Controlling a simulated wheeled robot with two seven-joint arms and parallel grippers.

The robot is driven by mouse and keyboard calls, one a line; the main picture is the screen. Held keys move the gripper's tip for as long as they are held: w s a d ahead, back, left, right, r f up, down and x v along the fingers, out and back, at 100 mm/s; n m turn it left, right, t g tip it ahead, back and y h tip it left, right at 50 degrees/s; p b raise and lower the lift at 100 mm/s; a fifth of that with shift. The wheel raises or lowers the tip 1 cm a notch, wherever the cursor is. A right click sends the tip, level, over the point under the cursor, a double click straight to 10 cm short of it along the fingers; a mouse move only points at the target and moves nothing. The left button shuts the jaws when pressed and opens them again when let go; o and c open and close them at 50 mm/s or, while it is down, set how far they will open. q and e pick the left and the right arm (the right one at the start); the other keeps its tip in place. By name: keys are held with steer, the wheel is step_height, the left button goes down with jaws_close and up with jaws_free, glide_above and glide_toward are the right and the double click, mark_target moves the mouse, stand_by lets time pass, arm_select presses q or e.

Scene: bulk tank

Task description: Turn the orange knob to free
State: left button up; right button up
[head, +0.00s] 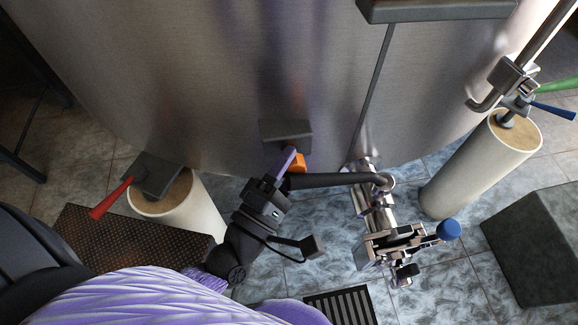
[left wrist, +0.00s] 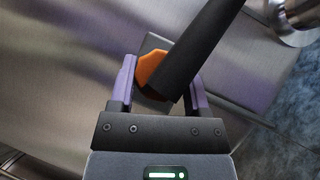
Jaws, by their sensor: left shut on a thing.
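The orange knob (head: 299,163) sits on a dark grey box (head: 286,131) on the tank's lower wall. It also shows in the left wrist view (left wrist: 149,68), between the two purple fingers and partly covered by a black bar (left wrist: 205,45). My left gripper (head: 291,157) is at the box, shut on the orange knob, with a finger at each side of it in the left wrist view. Any marking or pointer on the knob is hidden. My right gripper is not in view.
A black lever (head: 335,180) on a metal outlet valve (head: 372,205) reaches close beside my left gripper. A blue-knobbed fitting (head: 400,243) hangs below. White pillars (head: 207,222) stand left and right (head: 470,170). A red lever (head: 112,198) lies at left.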

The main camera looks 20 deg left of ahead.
arm_select(q)
steer(key=o, duration=1.3)
steer(key=shift+r, duration=0.1)
steer(key=p+v, duration=0.1)
steer(key=v, duration=0.9)
